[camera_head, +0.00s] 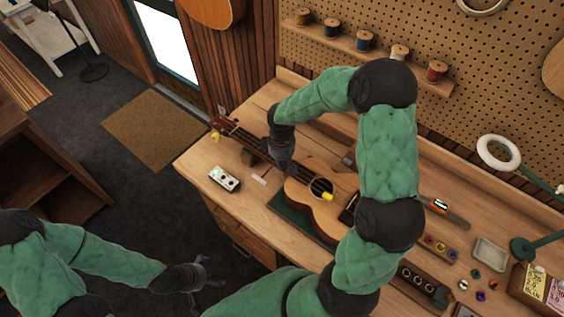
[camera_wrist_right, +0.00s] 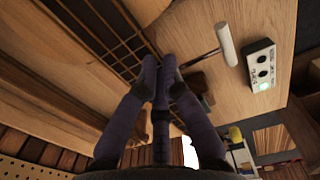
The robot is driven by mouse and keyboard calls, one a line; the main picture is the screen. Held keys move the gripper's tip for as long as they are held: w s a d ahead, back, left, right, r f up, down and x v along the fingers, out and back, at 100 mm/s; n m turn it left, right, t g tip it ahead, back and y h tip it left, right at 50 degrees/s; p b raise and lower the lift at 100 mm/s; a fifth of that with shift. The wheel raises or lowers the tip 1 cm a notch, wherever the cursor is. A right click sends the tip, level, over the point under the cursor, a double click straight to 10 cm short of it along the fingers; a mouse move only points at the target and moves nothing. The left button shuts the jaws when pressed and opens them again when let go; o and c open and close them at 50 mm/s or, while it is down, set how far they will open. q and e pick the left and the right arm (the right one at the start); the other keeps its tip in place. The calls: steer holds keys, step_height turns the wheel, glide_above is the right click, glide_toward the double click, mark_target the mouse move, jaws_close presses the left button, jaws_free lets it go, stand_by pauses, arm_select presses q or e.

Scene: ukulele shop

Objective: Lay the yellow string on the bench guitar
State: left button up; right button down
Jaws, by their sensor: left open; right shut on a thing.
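The bench guitar (camera_head: 312,208) is a small wooden one, lying on a dark green mat (camera_head: 287,213) with its neck toward the upper left. A small yellow piece (camera_head: 327,196) lies at its soundhole; I cannot tell whether it is part of the yellow string. My right gripper (camera_head: 284,170) is over the neck, close to the body. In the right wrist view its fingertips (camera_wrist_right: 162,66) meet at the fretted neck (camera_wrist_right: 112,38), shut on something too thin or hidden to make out. My left gripper (camera_head: 203,283) is open and empty, low over the floor, away from the bench.
A white box with round dials (camera_head: 224,179) and a small pale piece (camera_head: 260,180) lie left of the guitar. Right are a metal tray (camera_head: 490,254), a lamp (camera_head: 499,153) and small coloured parts. Spools stand on the wall shelf (camera_head: 345,45). My right arm hides part of the bench.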

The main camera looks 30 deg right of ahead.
stand_by(0.8)
steer(key=c, duration=1)
jaws_free()
steer(key=shift+c, duration=0.2)
steer(key=shift+r, duration=0.15)
steer(key=shift+r+p, duration=2.35)
steer(key=shift+r, duration=1.05)
steer(key=shift+a+f, duration=0.1)
